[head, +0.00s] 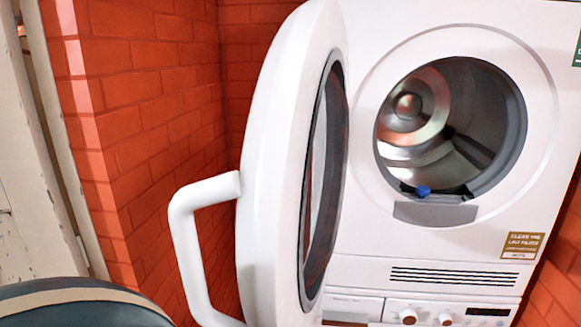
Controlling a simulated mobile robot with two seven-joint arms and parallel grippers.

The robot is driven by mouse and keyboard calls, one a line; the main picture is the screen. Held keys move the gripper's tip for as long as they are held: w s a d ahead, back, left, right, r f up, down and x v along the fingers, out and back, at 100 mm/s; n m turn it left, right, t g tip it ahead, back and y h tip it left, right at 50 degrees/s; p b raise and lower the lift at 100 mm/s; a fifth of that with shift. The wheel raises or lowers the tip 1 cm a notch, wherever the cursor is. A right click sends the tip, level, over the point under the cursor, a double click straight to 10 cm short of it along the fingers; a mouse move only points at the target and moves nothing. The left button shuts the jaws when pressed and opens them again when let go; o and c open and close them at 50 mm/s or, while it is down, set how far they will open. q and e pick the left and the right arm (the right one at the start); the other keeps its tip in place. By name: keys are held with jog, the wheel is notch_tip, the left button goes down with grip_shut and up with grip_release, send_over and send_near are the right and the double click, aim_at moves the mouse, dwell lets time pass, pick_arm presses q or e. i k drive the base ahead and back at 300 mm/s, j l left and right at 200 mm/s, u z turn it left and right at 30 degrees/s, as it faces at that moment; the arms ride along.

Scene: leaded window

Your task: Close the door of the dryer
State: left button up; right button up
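The white dryer (425,258) fills the right half of the head view. Its door (268,160) stands wide open, swung out toward me on the left side of the round opening. A thick white handle (186,240) sticks out from the door's left face. The metal drum (450,120) shows inside, with a small blue thing (423,190) at the lower rim of the opening. Neither of my grippers shows in this view.
A red brick wall (150,110) stands left of the dryer and behind it. A pale, worn wooden door or panel (20,180) is at the far left. A dark rounded object (80,305) with a tan band fills the lower left corner. Below the dryer is a panel with knobs (408,316).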

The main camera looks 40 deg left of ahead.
aim_at(307, 57)
jog(key=j+u, duration=0.2)
jog(key=j, duration=1.1)
jog(key=k+j+z, duration=0.1)
jog(key=j+z, duration=0.2)
jog(key=k+j+z, duration=0.25)
jog(key=j, duration=0.25)
jog(key=i, duration=0.05)
